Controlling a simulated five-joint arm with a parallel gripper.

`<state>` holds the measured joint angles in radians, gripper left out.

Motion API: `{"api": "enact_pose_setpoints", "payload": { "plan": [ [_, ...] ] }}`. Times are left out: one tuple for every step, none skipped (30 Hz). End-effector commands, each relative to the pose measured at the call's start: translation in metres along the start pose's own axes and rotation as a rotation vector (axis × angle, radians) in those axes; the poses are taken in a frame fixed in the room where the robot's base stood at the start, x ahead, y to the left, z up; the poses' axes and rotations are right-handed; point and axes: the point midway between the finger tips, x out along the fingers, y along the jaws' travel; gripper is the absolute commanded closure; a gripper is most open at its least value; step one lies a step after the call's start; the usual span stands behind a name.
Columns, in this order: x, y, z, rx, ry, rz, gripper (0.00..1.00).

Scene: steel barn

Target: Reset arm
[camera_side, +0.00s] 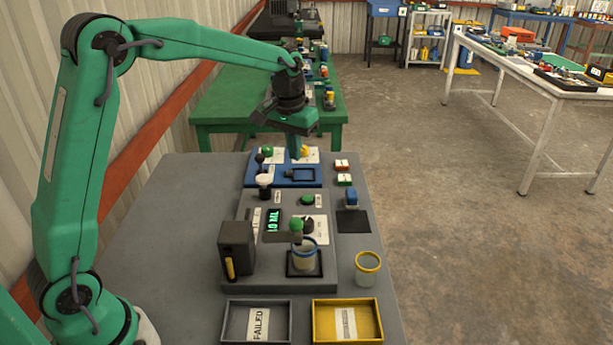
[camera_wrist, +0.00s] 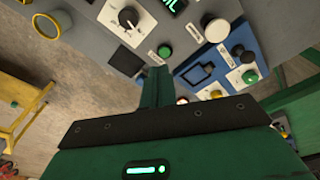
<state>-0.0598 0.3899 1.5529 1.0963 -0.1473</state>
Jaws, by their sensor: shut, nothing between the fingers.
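My gripper (camera_side: 295,152) is shut and empty, pointing down above the blue panel (camera_side: 253,178) at the far end of the grey table. In the wrist view its closed fingers (camera_wrist: 156,80) show over the edge between the grey device and the blue panel (camera_wrist: 225,59). My arm is raised and reaches out from the left. I cannot tell from these frames whether the fingertips touch the panel.
The grey device (camera_side: 259,277) carries a display reading 10 ML, knobs and a blue-rimmed cup (camera_side: 304,256). A yellow-rimmed cup (camera_side: 368,268) stands to its right. A grey FAILED tray (camera_side: 228,322) and yellow tray (camera_side: 376,322) lie in front. A green table (camera_side: 215,110) stands behind.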

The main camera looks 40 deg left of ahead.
Motion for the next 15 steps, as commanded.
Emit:
{"api": "enact_pose_setpoints", "payload": {
  "plan": [
    [-0.011,0.000,0.009,0.007,0.017,0.003,1.00],
    [-0.016,0.000,0.014,0.011,0.023,0.004,1.00],
    [-0.023,0.000,0.020,0.016,0.033,0.005,1.00],
    [-0.028,-0.001,0.025,0.020,0.041,0.007,1.00],
    [-0.033,-0.001,0.030,0.024,0.049,0.008,1.00],
    [-0.038,-0.001,0.037,0.030,0.060,0.009,1.00],
    [-0.043,-0.002,0.042,0.035,0.068,0.011,1.00],
    [-0.047,-0.002,0.047,0.039,0.075,0.012,1.00],
    [-0.052,-0.002,0.054,0.044,0.085,0.013,1.00],
    [-0.056,-0.003,0.059,0.048,0.093,0.014,1.00],
    [-0.059,-0.003,0.065,0.052,0.100,0.015,1.00],
    [-0.064,-0.004,0.072,0.057,0.110,0.017,1.00],
    [-0.067,-0.004,0.078,0.061,0.118,0.018,1.00],
    [-0.070,-0.004,0.084,0.065,0.126,0.019,1.00],
    [-0.074,-0.005,0.091,0.071,0.137,0.020,1.00]
  ]
}}
